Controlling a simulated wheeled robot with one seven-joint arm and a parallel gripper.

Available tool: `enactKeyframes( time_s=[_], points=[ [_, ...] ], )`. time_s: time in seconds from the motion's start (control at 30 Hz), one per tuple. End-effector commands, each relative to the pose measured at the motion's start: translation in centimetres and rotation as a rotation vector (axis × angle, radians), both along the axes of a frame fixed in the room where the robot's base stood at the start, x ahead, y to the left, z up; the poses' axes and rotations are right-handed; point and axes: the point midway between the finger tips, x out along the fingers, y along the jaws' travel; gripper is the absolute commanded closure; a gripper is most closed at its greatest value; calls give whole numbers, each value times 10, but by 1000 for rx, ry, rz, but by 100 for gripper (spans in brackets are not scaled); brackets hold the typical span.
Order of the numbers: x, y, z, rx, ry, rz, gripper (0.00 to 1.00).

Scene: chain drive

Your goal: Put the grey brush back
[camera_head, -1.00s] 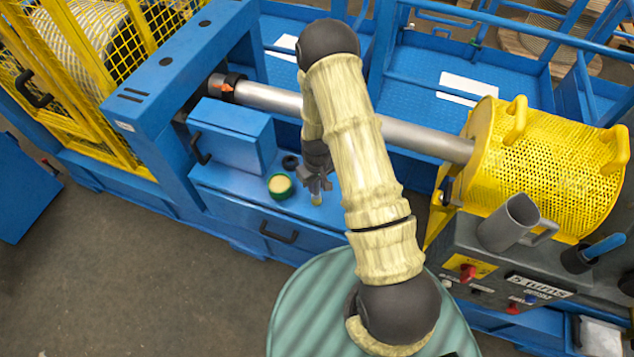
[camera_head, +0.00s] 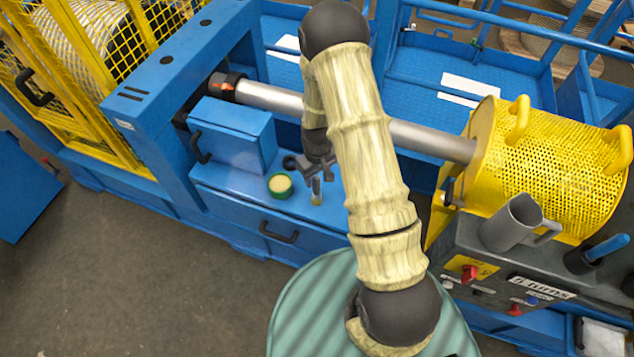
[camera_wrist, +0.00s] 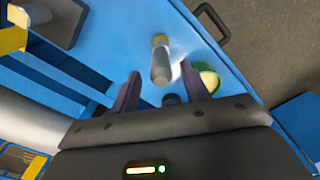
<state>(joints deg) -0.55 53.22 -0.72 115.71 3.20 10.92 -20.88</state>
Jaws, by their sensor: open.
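The grey brush (camera_head: 316,187) is on the blue ledge in front of the long metal shaft. It looks upright, with its grey end up and a yellowish band low down. My gripper (camera_head: 317,167) is open just above and behind it. In the wrist view the brush (camera_wrist: 160,62) shows beyond the spread fingers of my gripper (camera_wrist: 160,88), with its grey end near the gap between them. The fingers do not hold it. I cannot tell how far the brush is below the fingertips.
A green-rimmed tin (camera_head: 280,185) stands left of the brush. A small dark round thing (camera_head: 290,162) lies behind it. A blue box (camera_head: 231,138) stands to the left. A grey jug (camera_head: 512,222) and a dark cup with a blue-handled tool (camera_head: 604,247) are on the control console.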

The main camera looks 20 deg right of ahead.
Motion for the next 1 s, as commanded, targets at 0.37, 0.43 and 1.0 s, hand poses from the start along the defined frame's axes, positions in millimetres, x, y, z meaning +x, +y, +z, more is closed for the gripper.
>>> enactKeyframes(
  time_s=[0.37,0.43,1.0],
  points=[
    [0,1,58,0,-3,2,54],
    [0,1,67,0,-2,2,54],
    [-1,2,79,0,1,3,54]
  ],
)
